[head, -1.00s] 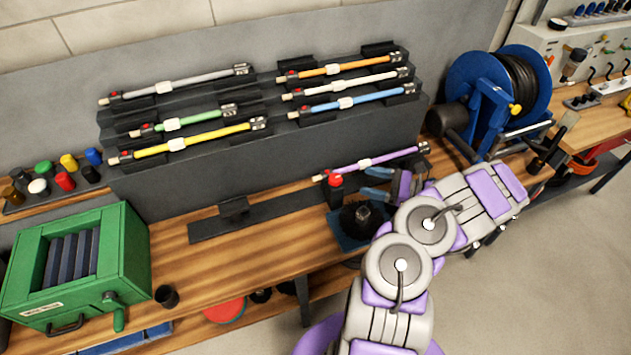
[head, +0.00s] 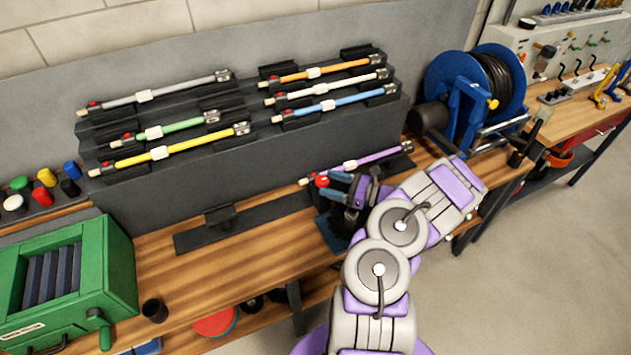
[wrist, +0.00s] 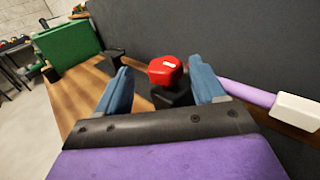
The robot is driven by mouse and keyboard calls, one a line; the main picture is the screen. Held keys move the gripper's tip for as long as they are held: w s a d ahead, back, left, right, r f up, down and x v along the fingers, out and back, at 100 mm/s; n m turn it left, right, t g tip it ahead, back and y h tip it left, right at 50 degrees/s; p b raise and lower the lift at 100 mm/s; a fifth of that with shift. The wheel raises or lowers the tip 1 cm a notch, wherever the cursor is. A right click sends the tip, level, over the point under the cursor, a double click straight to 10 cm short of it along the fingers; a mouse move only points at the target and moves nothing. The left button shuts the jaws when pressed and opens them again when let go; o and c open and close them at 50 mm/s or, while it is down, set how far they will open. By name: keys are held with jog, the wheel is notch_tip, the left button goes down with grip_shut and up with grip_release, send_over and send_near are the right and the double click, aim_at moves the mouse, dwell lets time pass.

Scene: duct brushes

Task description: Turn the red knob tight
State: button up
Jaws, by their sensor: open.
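The red knob (wrist: 166,70) shows in the wrist view on top of a black block (wrist: 172,97). It lies between and a little beyond the two blue fingers of my gripper (wrist: 164,88). The fingers are open, with a gap on either side of the knob. In the head view the knob (head: 321,181) is at the tip of my gripper (head: 338,183), partly hidden by it. A purple rod (head: 365,160) with a white collar runs to the right from beside the knob; it also shows in the wrist view (wrist: 245,93).
A stepped grey rack (head: 250,150) with several coloured rods stands behind the bench. A green box with a crank (head: 120,265) is at the left, a blue reel (head: 475,85) at the right. The wooden bench top (head: 240,265) left of my gripper is largely clear.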

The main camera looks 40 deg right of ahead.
aim_at(319, 177)
jog(key=x, duration=0.3)
jog(key=d+b+x, duration=0.1)
jog(key=x, duration=0.1)
jog(key=shift+w+f, duration=0.2)
jog(key=shift+w, duration=0.05)
jog(key=shift+w+a+r, duration=0.15)
jog(key=shift+a, duration=0.3)
jog(key=shift+d, duration=0.15)
jog(key=c, duration=1)
jog(key=shift+o, duration=0.2)
